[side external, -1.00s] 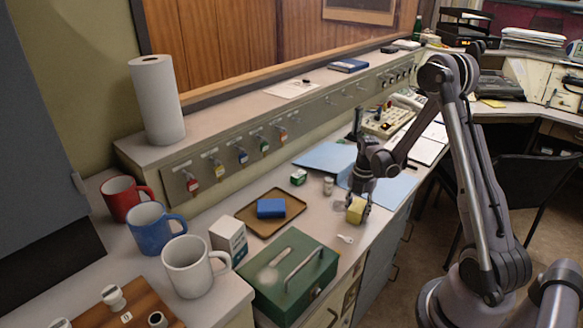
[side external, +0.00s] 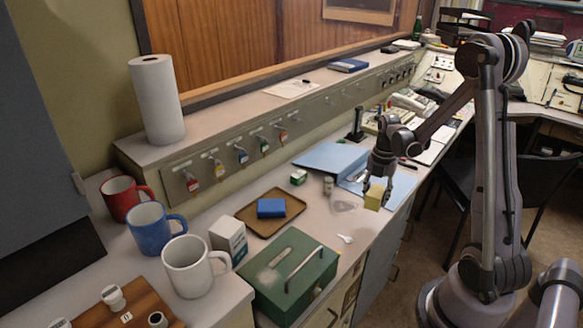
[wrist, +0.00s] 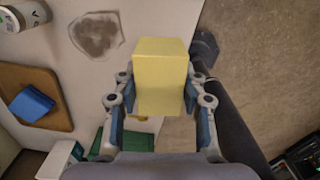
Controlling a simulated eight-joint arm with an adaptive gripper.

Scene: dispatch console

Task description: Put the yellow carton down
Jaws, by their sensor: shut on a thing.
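The yellow carton (side external: 374,196) is a small block held in my gripper (side external: 379,184), above the front edge of the counter. In the wrist view the yellow carton (wrist: 161,75) sits between the two fingers of my gripper (wrist: 160,95), which are shut on its sides. In that view the counter is to its left and behind it, and the floor shows to its right. The carton is clear of the counter surface.
A brown tray (side external: 291,219) with a blue block (side external: 271,208) and a green metal box (side external: 318,270) stand left of the gripper. The counter's front edge is close.

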